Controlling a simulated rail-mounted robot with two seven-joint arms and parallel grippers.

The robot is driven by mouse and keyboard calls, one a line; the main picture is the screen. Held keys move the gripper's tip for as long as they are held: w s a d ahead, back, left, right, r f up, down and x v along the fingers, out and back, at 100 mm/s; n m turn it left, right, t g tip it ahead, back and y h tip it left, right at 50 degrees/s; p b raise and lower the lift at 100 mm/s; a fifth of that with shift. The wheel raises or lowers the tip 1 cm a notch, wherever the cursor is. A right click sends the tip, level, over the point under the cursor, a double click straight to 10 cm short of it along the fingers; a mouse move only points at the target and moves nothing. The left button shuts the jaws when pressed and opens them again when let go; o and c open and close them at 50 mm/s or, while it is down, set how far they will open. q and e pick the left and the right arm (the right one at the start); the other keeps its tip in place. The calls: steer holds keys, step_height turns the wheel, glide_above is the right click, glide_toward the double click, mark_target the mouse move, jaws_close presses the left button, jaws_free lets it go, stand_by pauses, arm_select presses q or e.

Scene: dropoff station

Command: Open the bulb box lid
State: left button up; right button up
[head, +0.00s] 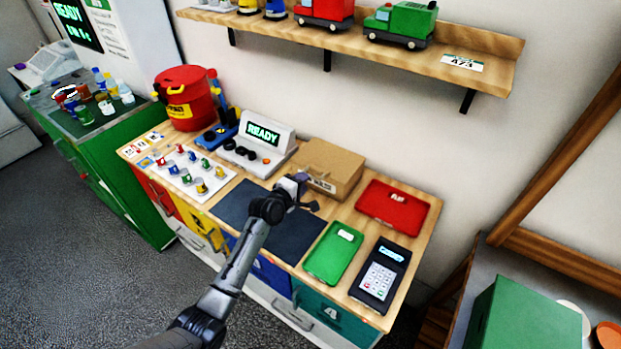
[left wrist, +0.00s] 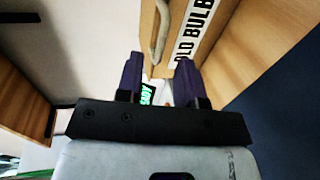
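The bulb box (head: 338,168) is a brown cardboard-coloured box at the back of the wooden counter. Its top looks closed in the head view. In the left wrist view the box (left wrist: 205,60) shows a white label reading "OLD BULB", partly cut off, and a grey curved handle (left wrist: 160,30). My left gripper (head: 304,190) is at the box's front left corner and hides part of its front. In the left wrist view my left gripper (left wrist: 159,72) has its two dark fingers apart with nothing between them; the handle lies just beyond the fingertips. My right gripper is not in view.
A READY console (head: 268,140) stands left of the box, with a red bucket (head: 186,97) further left. A red tray (head: 393,207), a green tray (head: 333,253) and a keypad device (head: 382,275) lie to the right. A dark mat (head: 290,232) is in front. A shelf (head: 420,55) hangs above.

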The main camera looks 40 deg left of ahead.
arm_select(q)
steer(key=shift+b+x, duration=0.5)
steer(key=shift+x, duration=2.1)
steer(key=shift+c, duration=0.3)
jaws_close()
